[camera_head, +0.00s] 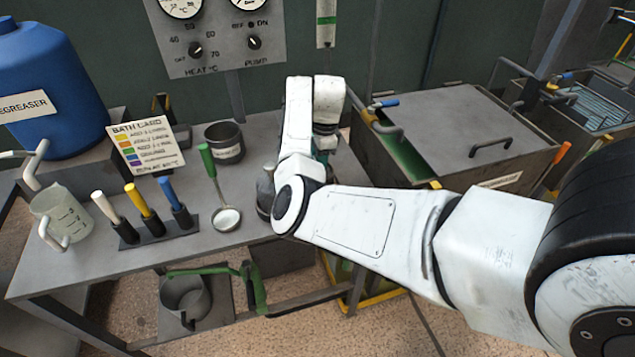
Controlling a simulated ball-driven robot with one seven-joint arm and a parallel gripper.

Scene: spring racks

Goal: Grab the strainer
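A long-handled tool with a green grip and a round, pale, shallow head (227,218) rests on the grey bench. It looks like the strainer, but I cannot make out a mesh. Its handle leans up against or beside a dark grey cup (226,143); I cannot tell if they touch. My white arm reaches in from the right, bends at an elbow right of the tool, and its far end stands above the bench's right end. My gripper's fingers are hidden behind the arm. Nothing of mine touches the tool.
Left of the tool stand a holder (155,232) with white, yellow and blue handles, a bath card (143,147), a clear jug (60,215) and a blue degreaser drum (48,90). A grey rounded vessel (265,192) is partly behind my elbow. A lidded tank (455,125) stands right.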

